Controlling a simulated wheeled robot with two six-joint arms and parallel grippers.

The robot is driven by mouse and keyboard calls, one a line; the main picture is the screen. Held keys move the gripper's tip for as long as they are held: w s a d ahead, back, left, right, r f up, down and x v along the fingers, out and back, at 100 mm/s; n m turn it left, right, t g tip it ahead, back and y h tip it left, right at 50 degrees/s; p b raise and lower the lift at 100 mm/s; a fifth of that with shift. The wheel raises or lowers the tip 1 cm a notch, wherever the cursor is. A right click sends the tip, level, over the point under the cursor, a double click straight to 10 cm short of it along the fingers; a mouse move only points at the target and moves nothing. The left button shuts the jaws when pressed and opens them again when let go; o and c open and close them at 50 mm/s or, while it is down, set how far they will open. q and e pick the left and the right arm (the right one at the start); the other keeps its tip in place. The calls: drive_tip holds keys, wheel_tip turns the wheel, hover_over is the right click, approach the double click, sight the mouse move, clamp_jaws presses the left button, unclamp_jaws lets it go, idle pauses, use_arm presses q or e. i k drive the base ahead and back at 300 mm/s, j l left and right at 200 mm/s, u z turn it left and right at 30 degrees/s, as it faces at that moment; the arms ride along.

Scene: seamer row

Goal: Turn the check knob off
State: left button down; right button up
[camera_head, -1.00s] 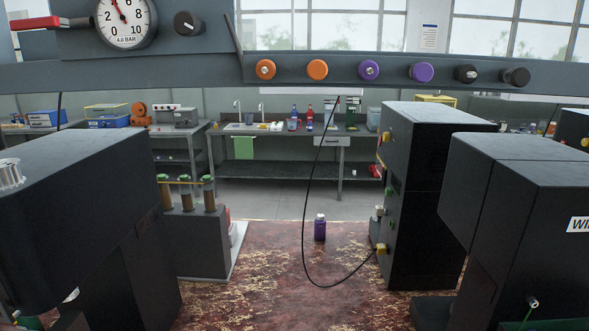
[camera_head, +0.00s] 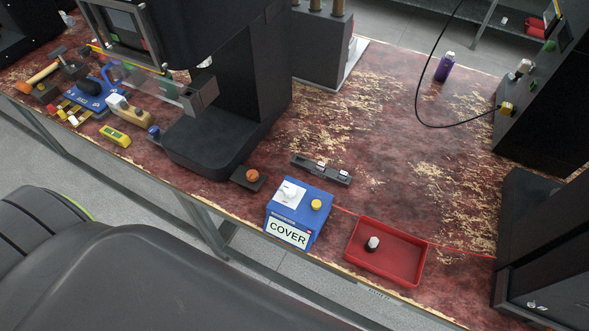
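A blue box labelled COVER (camera_head: 273,220) sits near the front edge of the worn red bench. It carries a white knob (camera_head: 290,189) on a white plate and a yellow button (camera_head: 316,205). No label reading "check" is legible, so I cannot tell whether this white knob is the check knob. The markings around it are too small to read its setting. Neither of my grippers is in view.
Large black machines flank the bench (camera_head: 385,120).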

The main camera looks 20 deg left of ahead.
sight(289, 190)
drive_tip(key=u, duration=0.75)
